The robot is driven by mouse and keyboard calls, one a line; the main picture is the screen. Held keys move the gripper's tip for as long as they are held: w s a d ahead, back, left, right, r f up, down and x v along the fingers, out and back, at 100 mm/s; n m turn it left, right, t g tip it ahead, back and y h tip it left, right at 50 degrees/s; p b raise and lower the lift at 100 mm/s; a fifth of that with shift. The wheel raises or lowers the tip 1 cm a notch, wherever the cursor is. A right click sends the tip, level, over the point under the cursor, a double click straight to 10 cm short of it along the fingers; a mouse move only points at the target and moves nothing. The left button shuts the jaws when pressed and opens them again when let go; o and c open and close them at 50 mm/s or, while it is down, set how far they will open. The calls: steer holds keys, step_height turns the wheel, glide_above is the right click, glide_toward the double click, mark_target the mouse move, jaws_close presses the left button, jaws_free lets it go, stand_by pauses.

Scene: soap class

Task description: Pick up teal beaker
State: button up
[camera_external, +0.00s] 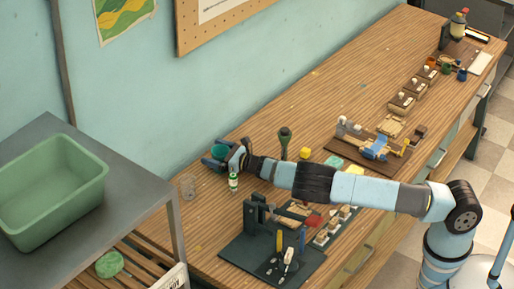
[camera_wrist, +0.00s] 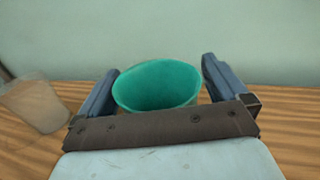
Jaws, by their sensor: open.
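The teal beaker (camera_wrist: 158,86) stands upright on the wooden bench close to the wall. In the wrist view its open top faces me, and its lower part is hidden behind the brown plate of my gripper. My gripper (camera_wrist: 160,78) is open, with one blue-grey finger on each side of the beaker. A gap shows on both sides, narrower on the left. In the external view the beaker (camera_external: 219,152) shows at the far end of my arm, partly hidden by my gripper (camera_external: 222,158).
A translucent cup (camera_wrist: 34,103) stands left of the beaker; it also shows in the external view (camera_external: 188,186). A small green-and-white bottle (camera_external: 233,182) and a dark green-topped tool (camera_external: 285,138) stand nearby. A dark stand (camera_external: 258,248) is in front. The wall (camera_wrist: 160,30) is close behind.

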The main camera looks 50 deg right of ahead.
steer(key=c, duration=1.1)
steer(key=shift+o, duration=0.2)
